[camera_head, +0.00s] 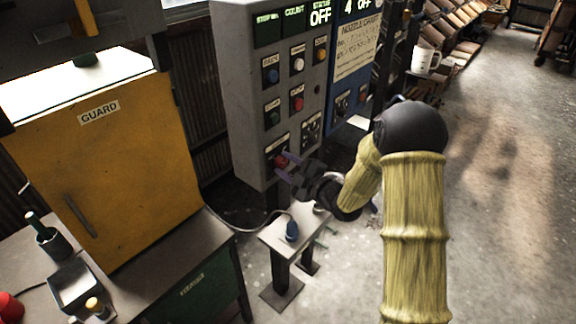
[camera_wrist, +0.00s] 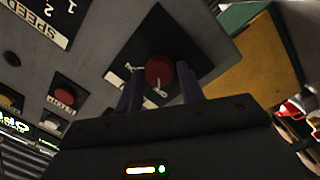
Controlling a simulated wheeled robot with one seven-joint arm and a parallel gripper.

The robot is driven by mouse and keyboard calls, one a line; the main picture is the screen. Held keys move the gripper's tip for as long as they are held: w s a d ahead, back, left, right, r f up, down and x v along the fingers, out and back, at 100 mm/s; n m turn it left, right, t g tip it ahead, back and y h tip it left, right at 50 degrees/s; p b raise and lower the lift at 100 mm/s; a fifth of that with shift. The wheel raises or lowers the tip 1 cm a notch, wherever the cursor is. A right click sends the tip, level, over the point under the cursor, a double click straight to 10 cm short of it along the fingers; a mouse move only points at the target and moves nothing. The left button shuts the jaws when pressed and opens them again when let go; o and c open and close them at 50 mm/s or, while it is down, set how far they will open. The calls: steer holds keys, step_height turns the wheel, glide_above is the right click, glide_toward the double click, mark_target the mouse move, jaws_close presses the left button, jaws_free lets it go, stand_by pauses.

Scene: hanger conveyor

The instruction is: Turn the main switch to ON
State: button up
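The main switch is a red knob (camera_head: 281,160) on a dark plate, low on the grey control cabinet (camera_head: 243,100). In the wrist view the knob (camera_wrist: 159,70) shows between the two purple fingers of my gripper (camera_wrist: 160,92), with small white lettering around it. My gripper (camera_head: 287,165) is at the front of the switch in the head view, its fingers apart on either side of the knob. I cannot tell whether they touch it. The status display (camera_head: 320,14) at the cabinet's top reads OFF.
Above the switch are several buttons (camera_head: 297,103) and a speed dial (camera_head: 312,128). A blue panel (camera_head: 345,90) stands to the right. A yellow guard box (camera_head: 110,170) is on the left, and a small stand (camera_head: 285,240) is below my gripper. The right floor is open.

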steer(key=c, duration=0.5)
steer(key=shift+c, duration=0.2)
steer(key=shift+m, duration=0.3)
steer(key=shift+m+b, duration=0.35)
steer(key=shift+m, duration=0.85)
steer(key=m, duration=0.4)
steer(key=shift+d+r+g+p, duration=0.1)
steer(key=shift+g+p, duration=0.2)
steer(key=shift+p, duration=0.05)
steer(key=m+p, duration=0.3)
steer(key=m, duration=0.3)
steer(key=shift+w+d+r+g, duration=0.1)
steer(key=shift+g, duration=0.2)
steer(key=m+p, duration=0.2)
steer(key=m, duration=0.2)
steer(key=shift+g, duration=0.3)
steer(key=shift+p, duration=0.3)
